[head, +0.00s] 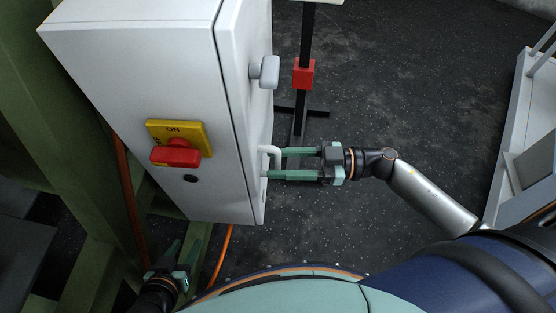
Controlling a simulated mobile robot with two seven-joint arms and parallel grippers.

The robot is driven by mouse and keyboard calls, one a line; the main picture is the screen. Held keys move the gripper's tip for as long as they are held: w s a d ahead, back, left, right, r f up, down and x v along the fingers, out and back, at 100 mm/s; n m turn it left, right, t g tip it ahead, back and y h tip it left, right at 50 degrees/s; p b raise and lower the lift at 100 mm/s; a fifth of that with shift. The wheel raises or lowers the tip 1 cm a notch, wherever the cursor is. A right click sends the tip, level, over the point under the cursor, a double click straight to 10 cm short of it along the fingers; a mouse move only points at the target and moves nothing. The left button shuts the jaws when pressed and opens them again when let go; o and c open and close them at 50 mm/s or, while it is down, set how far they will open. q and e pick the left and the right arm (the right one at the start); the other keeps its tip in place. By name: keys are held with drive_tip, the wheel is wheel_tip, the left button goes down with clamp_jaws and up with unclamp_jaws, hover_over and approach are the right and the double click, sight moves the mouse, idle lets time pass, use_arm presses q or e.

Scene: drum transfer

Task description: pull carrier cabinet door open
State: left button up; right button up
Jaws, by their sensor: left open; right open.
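The carrier cabinet (130,70) is a white box on the left in the head view. Its door (238,95) is the slab on its right side, lying against the body along a dark seam. A white bar handle (276,152) sticks out low on the door. My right gripper (276,164) is open, with its green fingers pointing left at the handle. The upper finger overlaps the handle; I cannot tell whether it touches. My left gripper (179,256) is open and empty below the cabinet, away from the door.
A grey knob (265,72) sits higher on the door. A red switch (176,153) on a yellow plate is on the cabinet side. A black stand (306,40) with a red block stands behind. Green beams (85,265) flank the cabinet. Dark floor (420,100) is clear to the right.

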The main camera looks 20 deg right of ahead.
drive_tip(key=shift+w+a, duration=0.1)
drive_tip(key=shift+a, duration=0.3)
drive_tip(key=shift+c, duration=0.3)
clamp_jaws()
idle(0.9)
